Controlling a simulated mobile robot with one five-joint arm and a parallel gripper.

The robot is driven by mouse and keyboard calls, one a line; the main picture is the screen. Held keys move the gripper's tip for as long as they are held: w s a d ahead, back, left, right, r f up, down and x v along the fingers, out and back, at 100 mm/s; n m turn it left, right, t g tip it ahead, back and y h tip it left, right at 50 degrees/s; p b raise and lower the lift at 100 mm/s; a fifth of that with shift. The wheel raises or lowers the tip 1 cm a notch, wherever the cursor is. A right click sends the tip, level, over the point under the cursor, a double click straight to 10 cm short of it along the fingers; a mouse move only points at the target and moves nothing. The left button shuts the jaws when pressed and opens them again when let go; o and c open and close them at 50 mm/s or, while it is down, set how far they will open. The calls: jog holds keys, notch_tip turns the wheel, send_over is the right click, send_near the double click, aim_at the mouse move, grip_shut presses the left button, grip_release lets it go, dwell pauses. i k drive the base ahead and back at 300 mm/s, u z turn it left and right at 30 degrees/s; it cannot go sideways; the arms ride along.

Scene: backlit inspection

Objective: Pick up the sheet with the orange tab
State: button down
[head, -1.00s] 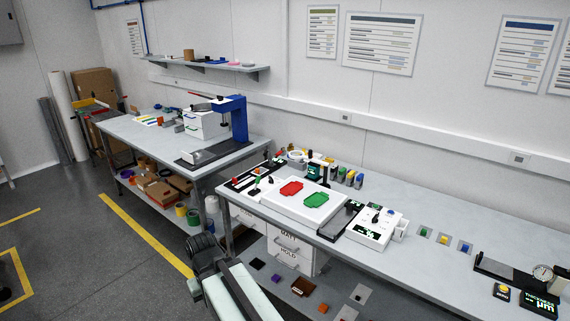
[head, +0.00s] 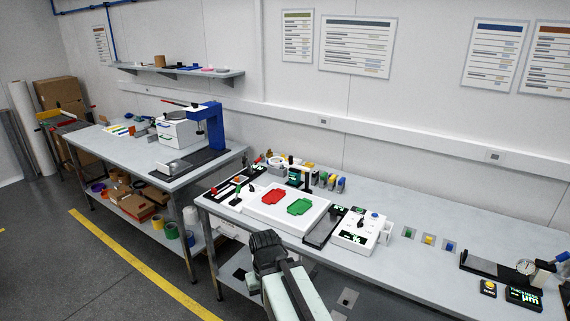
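I cannot make out a sheet with an orange tab for certain. A red sheet (head: 273,197) and a green sheet (head: 299,207) lie on the white light box (head: 263,216) on the near bench. My gripper (head: 266,240) is dark, in front of the bench's front edge in the picture, left of centre. Its fingers are too unclear to tell open from shut, and I see nothing held. My arm hides part of the lower shelf.
The near bench (head: 400,265) runs along the wall, with a white instrument (head: 358,229) and a dial gauge stand (head: 500,270) on it. The floor (head: 75,270) at left is free.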

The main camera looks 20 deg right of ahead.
aim_at(239, 179)
jog(key=z, duration=0.25)
jog(key=i, duration=1)
